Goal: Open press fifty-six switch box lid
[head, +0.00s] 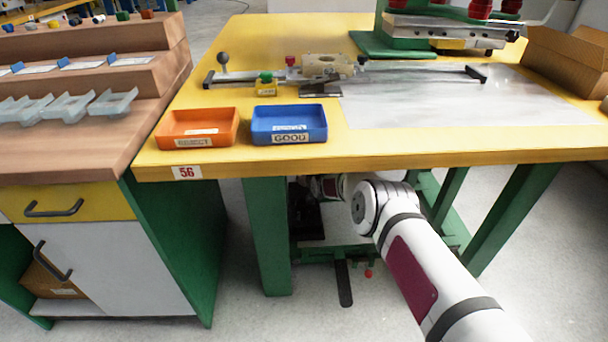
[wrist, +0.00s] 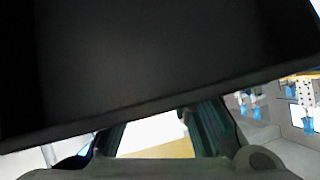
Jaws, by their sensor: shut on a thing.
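Press fifty-six's table bears a "56" label (head: 187,172) on its front edge. My arm reaches under this table, and its end is mostly hidden there in the head view. A black box-like thing (head: 306,218), seemingly the switch box, shows in the shade under the table beside my arm's end. In the wrist view, a large dark flat panel (wrist: 170,55), seemingly the switch box lid, fills the upper part, slightly tilted. My gripper (wrist: 160,133) is shut on it; the panel hides the fingertips. I cannot tell how far the lid stands open.
The yellow tabletop (head: 215,165) lies above my arm, with green legs (head: 267,235) close by. A black pedal-like bar (head: 344,284) and a small red knob (head: 368,274) are below. A wooden stepped bench (head: 90,150) stands left. An orange tray (head: 197,143) and blue tray (head: 290,138) sit on top.

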